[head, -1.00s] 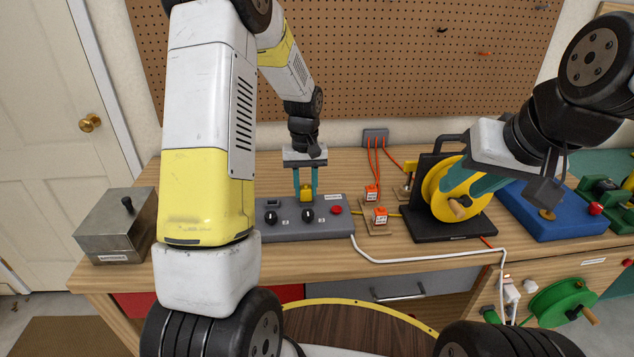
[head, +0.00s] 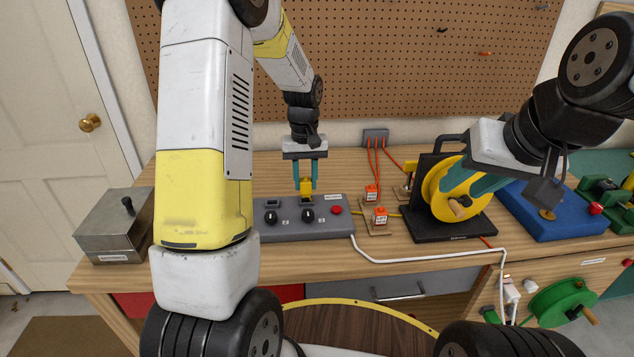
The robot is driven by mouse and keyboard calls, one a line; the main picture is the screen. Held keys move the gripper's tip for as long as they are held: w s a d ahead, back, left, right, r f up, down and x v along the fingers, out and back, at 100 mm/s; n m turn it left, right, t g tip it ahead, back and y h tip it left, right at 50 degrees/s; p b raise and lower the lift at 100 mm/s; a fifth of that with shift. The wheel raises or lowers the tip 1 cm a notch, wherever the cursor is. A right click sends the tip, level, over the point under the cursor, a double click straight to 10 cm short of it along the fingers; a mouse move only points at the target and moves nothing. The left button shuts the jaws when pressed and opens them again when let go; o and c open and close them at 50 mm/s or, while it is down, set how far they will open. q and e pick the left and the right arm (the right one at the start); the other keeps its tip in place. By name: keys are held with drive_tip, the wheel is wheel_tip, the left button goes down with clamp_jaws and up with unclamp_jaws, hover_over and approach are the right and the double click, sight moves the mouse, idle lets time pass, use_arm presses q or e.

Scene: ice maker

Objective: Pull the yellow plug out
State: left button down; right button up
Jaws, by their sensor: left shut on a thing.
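The yellow plug (head: 306,186) is between the teal fingers of my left gripper (head: 306,180), which is shut on it. The plug is upright, just above a socket in the top of the grey control box (head: 300,230). Whether its lower end is fully clear of the socket is hard to tell. My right gripper (head: 470,190) is at the yellow reel (head: 440,190) on its black stand, its teal fingers reaching across the reel's face. Whether its fingers are open or shut is not clear.
The grey box has black knobs and a red button (head: 337,210). Orange-tagged blocks (head: 380,216) and red cables stand to its right. A metal box (head: 115,228) is at the left, a blue block (head: 545,212) at the right. A white cable (head: 430,258) runs along the front.

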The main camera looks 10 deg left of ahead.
use_arm(q)
drive_tip(key=shift+r, duration=0.1)
drive_tip(key=shift+r, duration=1.9)
